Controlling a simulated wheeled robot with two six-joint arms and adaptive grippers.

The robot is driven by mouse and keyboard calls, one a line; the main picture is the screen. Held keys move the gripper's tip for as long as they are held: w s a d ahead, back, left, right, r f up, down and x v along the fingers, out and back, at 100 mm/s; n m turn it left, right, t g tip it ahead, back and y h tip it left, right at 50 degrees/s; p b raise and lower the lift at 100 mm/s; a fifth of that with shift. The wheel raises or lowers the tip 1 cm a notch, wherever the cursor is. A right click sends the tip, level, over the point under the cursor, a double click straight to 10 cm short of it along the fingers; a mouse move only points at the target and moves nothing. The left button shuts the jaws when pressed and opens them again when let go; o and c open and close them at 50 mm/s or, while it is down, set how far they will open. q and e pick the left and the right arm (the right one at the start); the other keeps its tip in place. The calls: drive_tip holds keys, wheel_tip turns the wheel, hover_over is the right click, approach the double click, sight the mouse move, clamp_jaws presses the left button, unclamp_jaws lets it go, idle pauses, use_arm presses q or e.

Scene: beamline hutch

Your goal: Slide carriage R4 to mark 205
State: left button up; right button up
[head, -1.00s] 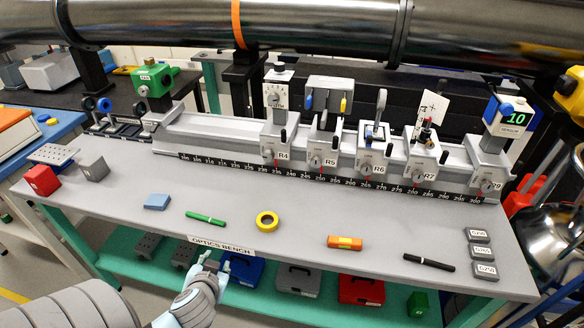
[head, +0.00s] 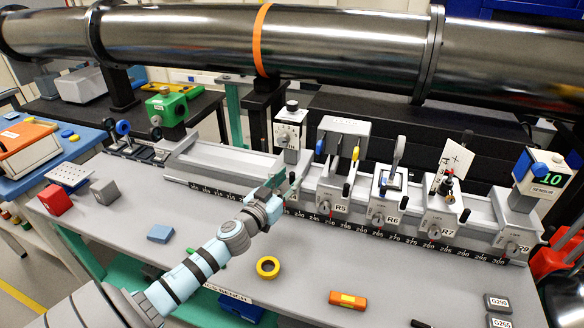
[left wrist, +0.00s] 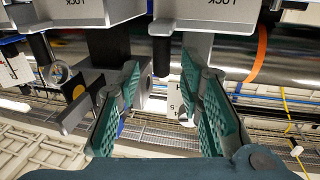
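Carriage R4 (head: 290,142) stands on the rail (head: 226,160) of the optics bench, left of R5. It is grey with a dialled box and a black knob on top. My left gripper (head: 283,187) is at its front and hides most of its lower face and label. In the left wrist view my left gripper (left wrist: 160,105) has its two green finger pads apart, with a black post (left wrist: 161,55) between them, not clamped. The number scale (head: 225,193) runs along the rail front; the 205 mark lies to the left but is too small to read surely. My right gripper is out of view.
Carriages R5 (head: 334,190), R6 (head: 385,200) and R7 (head: 440,215) stand right of R4. The rail left of R4 is empty. A yellow tape ring (head: 268,267), a blue block (head: 160,234) and an orange item (head: 347,300) lie on the bench in front.

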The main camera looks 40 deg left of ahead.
sight(291, 177)
use_arm(q)
drive_tip(key=w, duration=0.3)
drive_tip(key=shift+a, duration=0.25)
drive_tip(key=shift+s, duration=0.15)
drive_tip(key=shift+c, duration=0.3)
clamp_jaws()
